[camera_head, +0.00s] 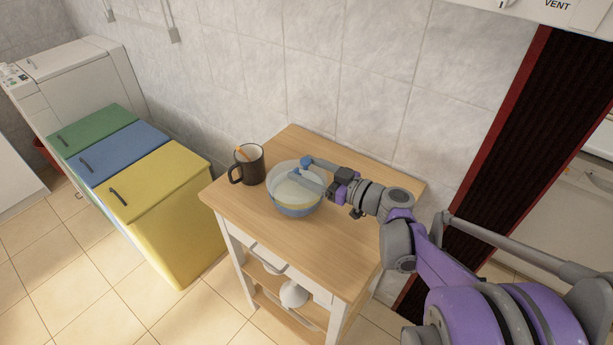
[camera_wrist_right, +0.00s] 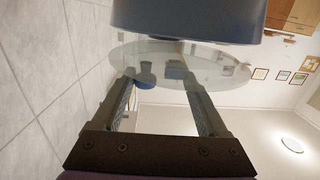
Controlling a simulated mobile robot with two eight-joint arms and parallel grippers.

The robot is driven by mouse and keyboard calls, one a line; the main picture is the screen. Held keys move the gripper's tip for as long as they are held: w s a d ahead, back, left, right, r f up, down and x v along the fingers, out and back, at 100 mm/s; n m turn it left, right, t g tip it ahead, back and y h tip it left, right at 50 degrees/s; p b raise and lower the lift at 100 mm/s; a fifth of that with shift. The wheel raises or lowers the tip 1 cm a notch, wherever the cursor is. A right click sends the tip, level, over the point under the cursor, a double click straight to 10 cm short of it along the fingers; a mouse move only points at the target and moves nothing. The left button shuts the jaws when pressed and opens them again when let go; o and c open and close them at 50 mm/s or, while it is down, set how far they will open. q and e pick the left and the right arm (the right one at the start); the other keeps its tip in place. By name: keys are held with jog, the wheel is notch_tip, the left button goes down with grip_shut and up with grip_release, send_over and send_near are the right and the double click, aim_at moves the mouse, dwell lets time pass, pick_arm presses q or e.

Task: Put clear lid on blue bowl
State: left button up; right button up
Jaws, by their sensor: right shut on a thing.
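The blue bowl (camera_head: 296,208), with a pale yellowish band, stands upright on the wooden table. The clear lid (camera_head: 291,178) lies over the bowl's mouth, roughly level and hard to make out. In the right wrist view, which is upside down, the lid (camera_wrist_right: 225,70) is a glassy disc next to the blue bowl's rim (camera_wrist_right: 190,18). I cannot tell whether the lid fully rests on the rim. My right gripper (camera_head: 306,172) reaches in from the right above the bowl. Its blue-tipped fingers (camera_wrist_right: 162,71) are shut on the lid. My left gripper is not in view.
A dark mug (camera_head: 248,166) with an orange item in it stands just left of the bowl. The wooden tabletop (camera_head: 320,248) is bare in front of the bowl. Tiled wall rises behind it. Yellow (camera_head: 160,180), blue and green bins stand to the left.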

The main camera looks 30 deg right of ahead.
jog(key=shift+f, duration=0.85)
jog(key=shift+f+b, duration=0.4)
jog(key=shift+f, duration=0.05)
jog(key=o, duration=1.3)
jog(key=shift+r, duration=0.2)
jog(key=shift+r+p, duration=0.5)
jog(key=shift+r, duration=0.05)
jog(key=v, duration=1.2)
jog(key=shift+f, duration=0.35)
